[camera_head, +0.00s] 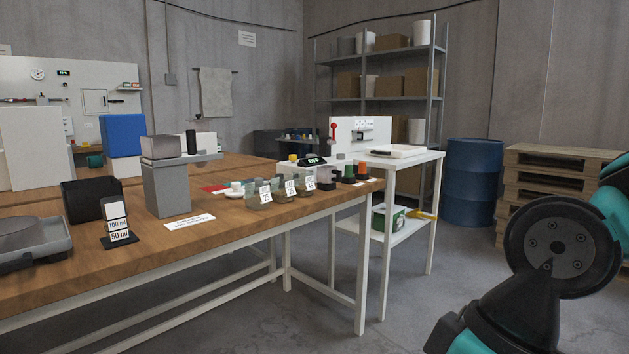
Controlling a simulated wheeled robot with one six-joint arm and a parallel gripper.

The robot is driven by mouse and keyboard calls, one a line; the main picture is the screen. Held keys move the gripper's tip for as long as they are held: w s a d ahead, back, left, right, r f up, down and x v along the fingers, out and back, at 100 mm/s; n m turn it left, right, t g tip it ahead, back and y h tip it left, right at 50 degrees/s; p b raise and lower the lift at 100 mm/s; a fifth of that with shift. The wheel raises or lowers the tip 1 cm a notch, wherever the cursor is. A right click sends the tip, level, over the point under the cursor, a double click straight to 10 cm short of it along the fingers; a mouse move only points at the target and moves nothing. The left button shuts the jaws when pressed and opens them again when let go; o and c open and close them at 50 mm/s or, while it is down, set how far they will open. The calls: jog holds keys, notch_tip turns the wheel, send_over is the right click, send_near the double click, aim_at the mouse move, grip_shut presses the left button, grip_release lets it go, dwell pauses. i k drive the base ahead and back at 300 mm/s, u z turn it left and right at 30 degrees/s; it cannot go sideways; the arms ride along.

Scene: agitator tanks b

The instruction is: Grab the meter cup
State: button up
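I cannot tell for sure which thing is the meter cup. Several small clear glass vessels with white number labels (284,190) stand in a row near the right end of the wooden workbench (240,222). A small stand with cards reading 100 ml and 50 ml (117,224) stands near the bench's front edge, left of a grey box-shaped stand. My arm shows at the lower right, over the floor and apart from the bench. My gripper is out of view.
A black open bin (88,200) and a grey scale-like device (32,243) are on the bench's left. A white side table (398,163) stands beyond its right end. Blue drum (472,180) and wooden pallets (540,172) stand behind. Floor before the bench is clear.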

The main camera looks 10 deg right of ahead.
aim_at(326, 174)
jog(key=u, duration=0.7)
jog(key=i, duration=1.25)
jog(key=z, duration=0.2)
